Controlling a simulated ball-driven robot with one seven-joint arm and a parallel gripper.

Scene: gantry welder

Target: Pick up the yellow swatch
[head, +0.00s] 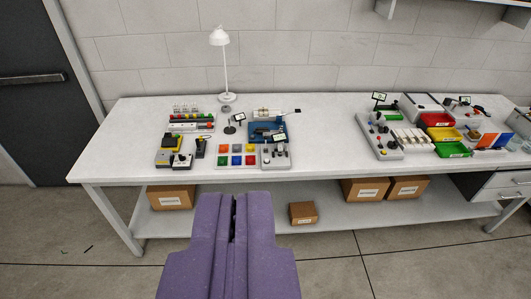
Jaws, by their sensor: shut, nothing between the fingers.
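A pale board (238,167) with several small coloured squares lies near the front edge of the workbench, left of centre. Red, green and blue squares show on it. The squares are too small for me to tell surely which one is the yellow swatch. My purple gripper (234,200) is at the bottom centre, in front of the bench and well short of the board. Its fingers are shut with nothing between them.
The white workbench (330,140) has a clear middle. A white lamp (220,37) stands behind the board, and small devices sit beside it. Red (436,120), yellow (445,134) and green (452,150) bins are at right. Boxes (171,197) sit on the lower shelf.

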